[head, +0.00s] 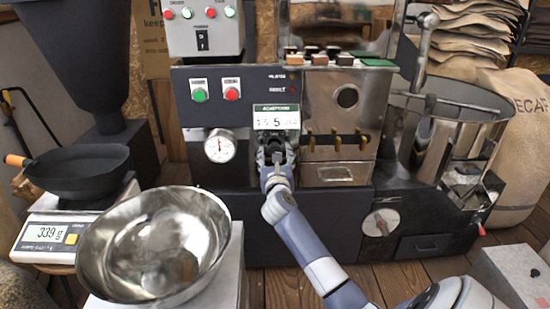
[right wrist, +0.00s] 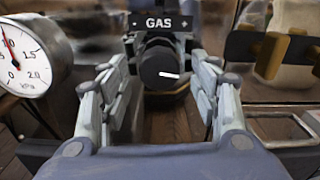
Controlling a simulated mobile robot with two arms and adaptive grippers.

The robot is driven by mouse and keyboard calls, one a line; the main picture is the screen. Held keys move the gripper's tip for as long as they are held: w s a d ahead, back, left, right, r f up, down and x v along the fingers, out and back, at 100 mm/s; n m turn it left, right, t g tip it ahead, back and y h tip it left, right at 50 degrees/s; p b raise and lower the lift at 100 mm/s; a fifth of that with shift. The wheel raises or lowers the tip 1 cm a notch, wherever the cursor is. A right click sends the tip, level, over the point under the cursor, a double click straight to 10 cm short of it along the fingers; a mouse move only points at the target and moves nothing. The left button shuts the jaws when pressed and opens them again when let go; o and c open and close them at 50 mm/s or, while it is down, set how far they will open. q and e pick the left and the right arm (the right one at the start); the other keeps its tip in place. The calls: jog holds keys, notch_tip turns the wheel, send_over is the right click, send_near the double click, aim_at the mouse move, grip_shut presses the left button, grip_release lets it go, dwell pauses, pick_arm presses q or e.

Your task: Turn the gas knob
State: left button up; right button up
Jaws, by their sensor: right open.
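The gas knob (right wrist: 158,66) is a dark round knob under a black label reading GAS (right wrist: 160,22) in the right wrist view. A white mark on its face points right, nearly level. My right gripper (right wrist: 163,75) is open, with one finger on each side of the knob's outline and a visible gap on both sides. I cannot tell how deep the knob sits between the fingertips. In the head view my right gripper (head: 275,152) is at the roaster's front, just below the green-and-white display, and hides most of the knob. My left gripper is not in view.
A pressure gauge (head: 220,146) is left of the gripper, and brass levers (head: 336,139) are to its right. A steel bowl (head: 158,246) and a scale (head: 45,236) with a black pan (head: 80,172) stand at left. A cooling drum (head: 455,112) is at right.

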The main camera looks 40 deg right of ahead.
jog(key=shift+x, duration=0.8)
jog(key=shift+c, duration=0.6)
jog(key=c, duration=0.9)
jog(key=shift+r, duration=0.1)
